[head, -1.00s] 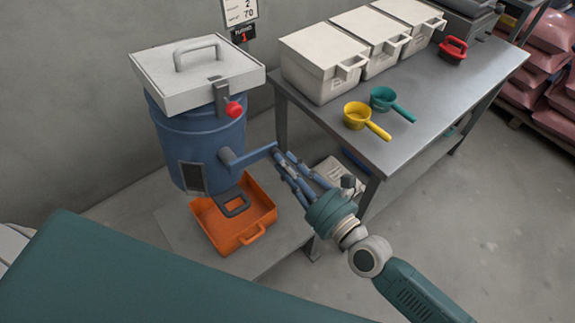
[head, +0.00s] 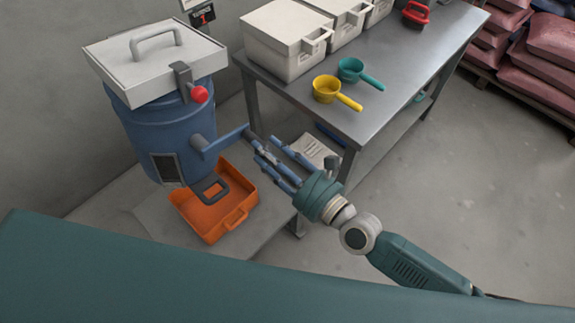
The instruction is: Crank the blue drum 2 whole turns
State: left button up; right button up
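The blue drum (head: 168,135) stands at the left with a white lid (head: 155,68) on top. Its blue crank arm (head: 222,138) points right and slightly up in the picture, ending in a thin grey handle (head: 256,141). My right gripper (head: 267,149) is at the handle with its blue fingers spread apart. The handle's end lies between the fingertips; I cannot tell whether any finger touches it. A small black counter (head: 203,15) above the drum shows a red 1. My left gripper is out of view.
An orange tray (head: 238,216) sits below the drum's grey outlet (head: 209,189). A red knob (head: 200,94) is near the lid. The metal table (head: 390,95) at right holds white bins (head: 282,45), a yellow scoop (head: 327,90) and a teal scoop (head: 351,70).

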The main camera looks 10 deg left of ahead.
jog(key=v, duration=0.9)
jog(key=shift+s+d, duration=0.2)
jog(key=shift+d, duration=0.1)
